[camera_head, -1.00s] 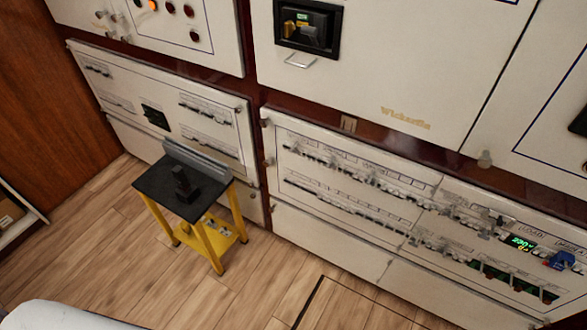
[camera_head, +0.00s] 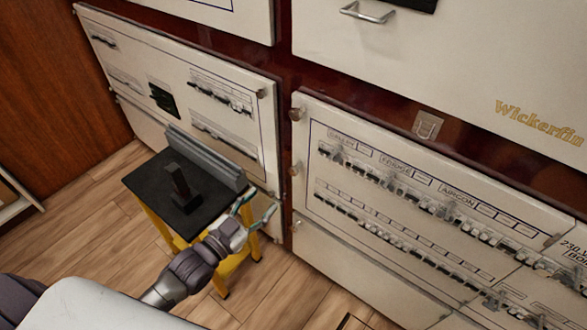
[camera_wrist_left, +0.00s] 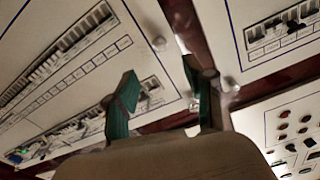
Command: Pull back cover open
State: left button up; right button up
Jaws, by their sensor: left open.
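A white cover panel with rows of breakers (camera_head: 385,215) is at the right in the head view, shut against the cabinet. My left gripper (camera_head: 256,205) is open and empty, below and left of the knobs. Its green fingers show apart in the wrist view (camera_wrist_left: 163,95). My right gripper is in neither view.
A black-topped stool with yellow legs (camera_head: 146,183) stands beside my left gripper, in front of another white panel (camera_head: 133,59). A metal handle (camera_head: 367,14) is on the upper panel. Wood floor (camera_head: 290,298) shows at the front.

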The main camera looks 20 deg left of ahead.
aim_at(292, 172)
pick_arm(q)
jog(key=b+x, duration=0.2)
jog(key=x, duration=1)
jog(key=shift+w+d, duration=0.15)
jog(key=shift+w, duration=0.2)
jog(key=shift+w+d, duration=0.1)
jog(key=shift+w, duration=0.25)
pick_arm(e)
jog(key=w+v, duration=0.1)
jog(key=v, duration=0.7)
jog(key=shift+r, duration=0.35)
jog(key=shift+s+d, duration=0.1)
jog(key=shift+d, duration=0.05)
pick_arm(q)
grip_shut()
